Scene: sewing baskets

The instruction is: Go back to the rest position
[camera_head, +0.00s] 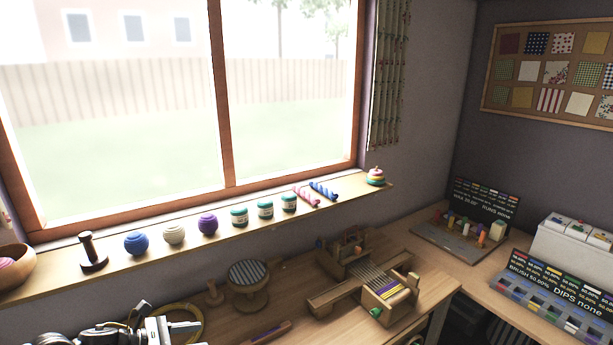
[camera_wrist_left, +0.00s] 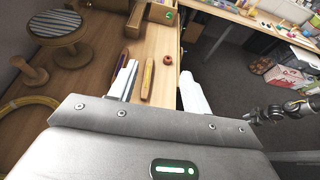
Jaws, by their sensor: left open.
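My left gripper (camera_wrist_left: 158,88) is open, its two pale fingers spread apart over the wooden table in the left wrist view. Nothing is held between them. A narrow yellow-brown stick (camera_wrist_left: 148,78) lies on the table in the gap between the fingers as seen, and a purple stick (camera_wrist_left: 123,60) lies beside the left finger. In the head view my left arm shows at the bottom left, low by the table. A dark jointed arm end, apparently my right gripper (camera_wrist_left: 256,117), shows at the right of the wrist view; its jaws are too small to read.
A small loom (camera_head: 368,275), a round striped stool-like stand (camera_head: 248,272) and a yellow hoop (camera_head: 185,312) stand on the table near my left arm. The windowsill (camera_head: 120,268) holds yarn balls and jars. Open floor (camera_wrist_left: 225,85) lies right of the table.

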